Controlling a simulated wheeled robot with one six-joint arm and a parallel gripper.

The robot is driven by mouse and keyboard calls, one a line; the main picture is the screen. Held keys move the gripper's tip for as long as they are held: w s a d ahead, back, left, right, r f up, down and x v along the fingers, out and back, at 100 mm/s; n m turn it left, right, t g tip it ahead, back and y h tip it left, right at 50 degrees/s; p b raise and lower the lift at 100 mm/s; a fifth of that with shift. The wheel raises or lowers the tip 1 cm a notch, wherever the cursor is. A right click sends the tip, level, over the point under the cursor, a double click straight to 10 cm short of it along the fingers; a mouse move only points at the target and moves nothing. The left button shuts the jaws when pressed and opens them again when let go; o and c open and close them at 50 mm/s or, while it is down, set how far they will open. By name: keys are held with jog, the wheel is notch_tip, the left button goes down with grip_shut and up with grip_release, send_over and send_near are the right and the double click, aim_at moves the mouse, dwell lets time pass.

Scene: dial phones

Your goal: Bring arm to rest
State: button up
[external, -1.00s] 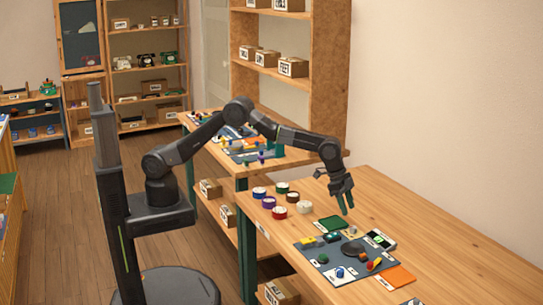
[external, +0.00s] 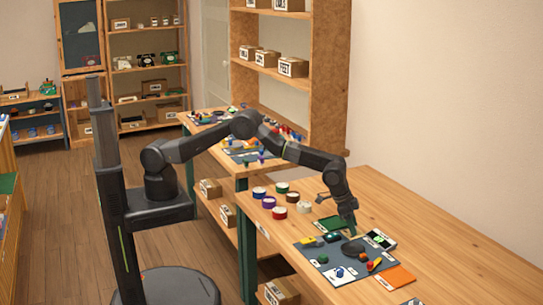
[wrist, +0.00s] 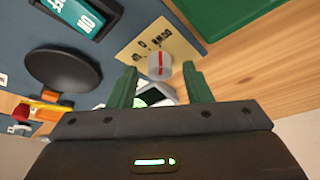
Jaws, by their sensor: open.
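My gripper (external: 352,232) is open and points down, low over the back edge of the dark work mat (external: 306,258) on the wooden table. In the wrist view its two green fingers (wrist: 160,76) stand apart. A grey round knob with a red line (wrist: 159,64) shows between the fingertips. I cannot tell whether the fingers touch it. A yellow printed card (wrist: 140,48) lies beside the knob. A white-edged device with a dark face (wrist: 154,97) is partly hidden behind the gripper body.
A black disc (wrist: 63,70), a teal ON/OFF switch (wrist: 85,12) and small coloured parts lie on the mat. A green pad (wrist: 225,12) is close by. Several tape rolls (external: 279,212) stand to the left. The table's right side (external: 450,240) is clear.

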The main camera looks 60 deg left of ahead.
jog(key=n+y+p, duration=0.1)
jog(key=n+p, duration=0.3)
jog(key=n, duration=0.1)
jog(key=shift+r+t+y, duration=0.15)
jog(key=shift+t+y, duration=0.25)
jog(key=b+v, duration=0.2)
jog(key=v, duration=1)
jog(key=shift+s+r, duration=0.15)
jog(key=shift+r, duration=0.05)
jog(key=o, duration=1.2)
jog(key=s+d+r+m+g+h+p, duration=0.2)
jog(key=s+d+r+m+p, duration=0.2)
jog(key=s+r+m, duration=0.4)
jog(key=s+d+r+m+g+h+p, duration=0.25)
jog(key=s+r+m+p, duration=0.35)
jog(key=r, duration=0.4)
jog(key=d+f+m+b, duration=0.1)
jog(key=d+f+b, duration=0.3)
jog(key=f, duration=0.5)
jog(key=shift+w+d+y+b, duration=0.3)
jog(key=shift+y+b, duration=0.15)
jog(key=shift+b, duration=0.15)
